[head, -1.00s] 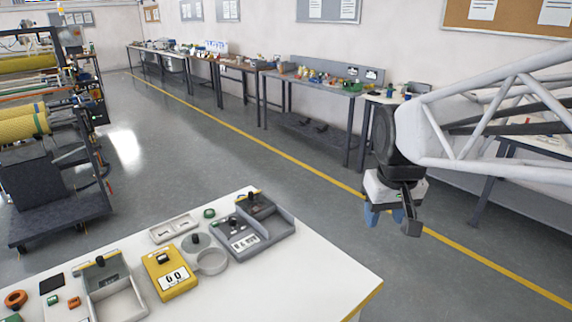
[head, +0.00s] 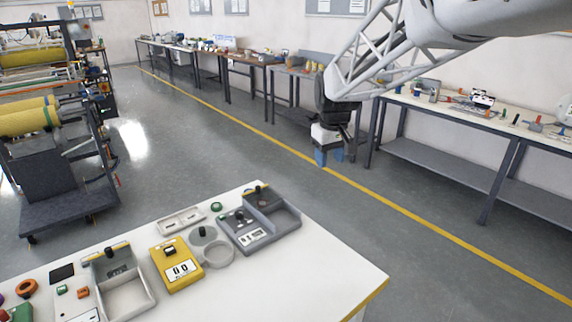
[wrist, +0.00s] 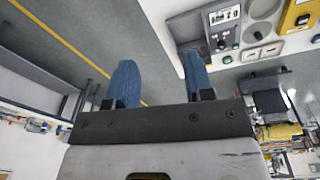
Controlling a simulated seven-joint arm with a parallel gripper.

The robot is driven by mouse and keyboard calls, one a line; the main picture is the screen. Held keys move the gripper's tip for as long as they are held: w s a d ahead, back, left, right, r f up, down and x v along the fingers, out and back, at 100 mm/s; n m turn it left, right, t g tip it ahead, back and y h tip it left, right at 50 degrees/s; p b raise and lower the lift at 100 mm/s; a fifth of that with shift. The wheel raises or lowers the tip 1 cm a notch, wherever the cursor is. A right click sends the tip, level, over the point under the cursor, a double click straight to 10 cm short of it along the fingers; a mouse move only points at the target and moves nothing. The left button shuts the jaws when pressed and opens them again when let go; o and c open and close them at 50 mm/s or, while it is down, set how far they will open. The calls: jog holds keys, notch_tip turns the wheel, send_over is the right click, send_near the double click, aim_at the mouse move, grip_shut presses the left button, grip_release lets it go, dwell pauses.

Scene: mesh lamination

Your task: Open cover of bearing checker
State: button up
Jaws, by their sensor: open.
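My gripper (head: 329,157) is open and empty, hanging over the floor beyond the white table's (head: 318,270) back right, apart from everything. Its two blue fingers also show in the wrist view (wrist: 158,65). On the table, a grey device (head: 245,222) has a black knob, a display and an open-topped tray at right. A round grey piece with a black knob (head: 203,233) is beside a pale ring-shaped cup (head: 219,254). Another grey tray device with a black knob (head: 127,297) stands at left. I cannot tell which one is the bearing checker.
A yellow meter (head: 176,271) sits between the left tray device and the ring cup. A small pale tray (head: 180,221) lies behind. The table's right end is bare. Workbenches (head: 440,112) line the wall; a roller machine (head: 55,170) stands at far left.

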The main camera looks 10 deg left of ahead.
jog(key=w+a+f+n, duration=0.1)
jog(key=w+a+f, duration=0.2)
jog(key=w+a, duration=0.35)
jog(key=w+a+f+n, duration=0.2)
jog(key=w+a+f, duration=0.25)
jog(key=w, duration=0.25)
jog(key=n+g, duration=0.1)
jog(key=n, duration=0.2)
send_over(258, 186)
notch_tip(258, 186, down, 12)
jog(key=shift+f, duration=0.1)
jog(key=shift+f, duration=0.1)
jog(key=shift+f, duration=3.8)
grip_shut()
